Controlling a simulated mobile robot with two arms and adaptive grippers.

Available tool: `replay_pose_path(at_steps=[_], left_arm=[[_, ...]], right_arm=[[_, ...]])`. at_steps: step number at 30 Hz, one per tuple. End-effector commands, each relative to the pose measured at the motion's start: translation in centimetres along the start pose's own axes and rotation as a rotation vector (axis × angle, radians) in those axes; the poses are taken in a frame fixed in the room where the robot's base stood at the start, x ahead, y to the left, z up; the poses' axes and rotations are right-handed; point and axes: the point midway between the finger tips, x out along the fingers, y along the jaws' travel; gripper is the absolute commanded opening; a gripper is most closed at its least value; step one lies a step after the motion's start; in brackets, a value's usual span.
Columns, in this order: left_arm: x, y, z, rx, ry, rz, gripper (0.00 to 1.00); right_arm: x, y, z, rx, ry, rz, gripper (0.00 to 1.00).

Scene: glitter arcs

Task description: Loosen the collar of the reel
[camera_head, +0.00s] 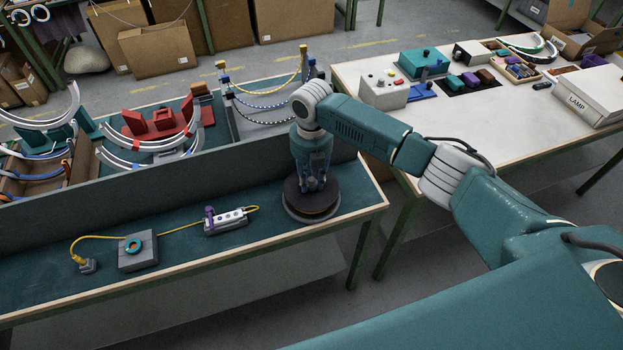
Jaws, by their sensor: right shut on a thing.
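The reel (294,207) is a dark round disc on a wider grey base, lying flat near the right end of the green-topped bench. My right gripper (313,188) points straight down over the middle of the reel. Its fingers are shut on the collar at the reel's centre. The fingers and wrist hide most of the collar, so I cannot tell how it is turned. My left gripper is not in view.
A power strip (227,221) with a purple part, a grey block with a teal ring (137,251) and a yellow cord (100,237) lie left of the reel. A grey panel (150,199) runs behind them. A white table (450,120) with boxes stands right.

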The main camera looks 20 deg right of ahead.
Motion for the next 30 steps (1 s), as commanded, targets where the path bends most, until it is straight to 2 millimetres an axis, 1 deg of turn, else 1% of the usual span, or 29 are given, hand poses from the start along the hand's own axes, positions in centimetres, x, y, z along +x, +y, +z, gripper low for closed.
replay_pose_path(at_steps=[1,11,12,13,14,26,29,30], left_arm=[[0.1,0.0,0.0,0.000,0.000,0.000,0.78],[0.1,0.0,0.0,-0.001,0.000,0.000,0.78],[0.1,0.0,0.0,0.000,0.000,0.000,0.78],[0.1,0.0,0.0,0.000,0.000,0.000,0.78],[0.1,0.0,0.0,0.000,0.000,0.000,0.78],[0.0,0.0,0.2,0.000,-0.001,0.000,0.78],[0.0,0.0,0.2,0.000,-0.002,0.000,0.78],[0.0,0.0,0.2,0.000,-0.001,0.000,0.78]], right_arm=[[0.5,-0.2,-0.3,-0.006,0.007,-0.007,0.01],[0.6,-0.3,-0.4,-0.008,0.009,-0.009,0.01],[0.6,-0.3,-0.4,-0.008,0.009,-0.009,0.29],[0.6,-0.3,-0.4,-0.008,0.010,-0.009,0.35],[0.6,-0.3,-0.5,-0.008,0.010,-0.009,0.36],[0.1,-0.1,-0.2,-0.006,0.004,-0.003,0.36],[-0.6,-0.1,-0.1,-0.005,0.003,-0.002,0.36],[-1.1,0.0,-0.1,-0.006,0.002,-0.001,0.36]])
